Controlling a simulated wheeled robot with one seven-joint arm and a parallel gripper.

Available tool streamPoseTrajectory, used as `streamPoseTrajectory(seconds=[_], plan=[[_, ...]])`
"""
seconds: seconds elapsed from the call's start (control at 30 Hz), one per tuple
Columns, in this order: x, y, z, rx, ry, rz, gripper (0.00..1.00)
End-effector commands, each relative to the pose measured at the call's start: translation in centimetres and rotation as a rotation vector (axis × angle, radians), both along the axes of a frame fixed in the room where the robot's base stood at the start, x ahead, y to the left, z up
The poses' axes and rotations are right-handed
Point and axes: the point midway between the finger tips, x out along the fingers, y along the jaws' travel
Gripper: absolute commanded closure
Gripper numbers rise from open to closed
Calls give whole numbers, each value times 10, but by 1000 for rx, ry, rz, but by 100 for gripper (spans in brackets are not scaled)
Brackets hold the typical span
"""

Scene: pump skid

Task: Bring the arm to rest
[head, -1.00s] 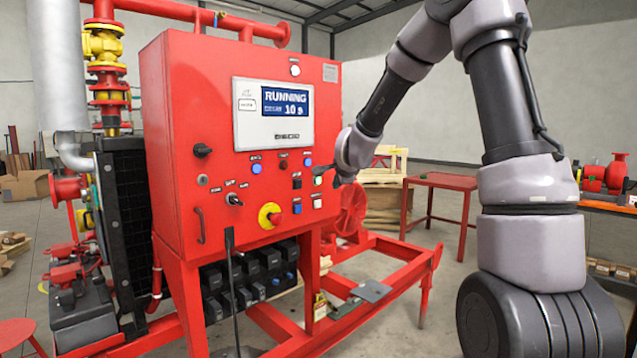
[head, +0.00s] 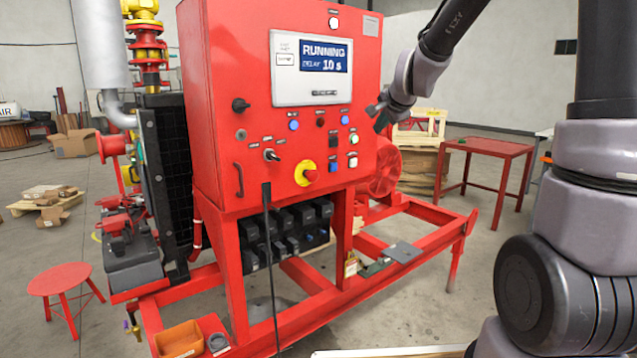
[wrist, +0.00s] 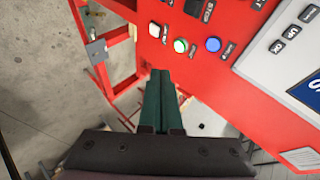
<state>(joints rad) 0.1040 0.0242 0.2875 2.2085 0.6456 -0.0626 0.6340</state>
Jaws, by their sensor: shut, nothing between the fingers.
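My gripper (head: 377,118) is beside the right edge of the red control panel (head: 225,110) in the head view, apart from its buttons as far as I can see. In the wrist view its two dark green fingers (wrist: 160,74) lie together, shut and empty. A green button (wrist: 180,46), a blue button (wrist: 213,44) and a white button (wrist: 154,29) show beyond the fingertips. The panel's display (head: 325,55) reads "RUNNING" and "DELAY 10 s". My arm is bent, reaching in from the right; its upper part leaves the top of the head view.
The red skid frame (head: 440,215) extends right below the panel. A red table (head: 487,148) and wooden pallets (head: 424,170) stand behind it. A red stool (head: 60,280) is at left. An orange bin (head: 180,338) sits at the skid's front. Open floor lies right of the skid.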

Motion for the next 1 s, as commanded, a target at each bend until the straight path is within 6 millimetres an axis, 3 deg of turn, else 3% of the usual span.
streamPoseTrajectory(seconds=[0.03, 0.1, 0.27, 0.4, 0.6, 0.77, 1.0], plan=[[-23, -2, 16, -44, 1, 49, 100], [-55, -5, 29, -112, 18, 122, 100], [-132, -18, 48, -256, 68, 273, 100], [-203, -33, 52, -361, 119, 386, 100], [-278, -51, 45, -454, 180, 502, 100], [-304, -57, 40, -480, 203, 541, 100], [-307, -58, 38, -483, 210, 548, 100]])
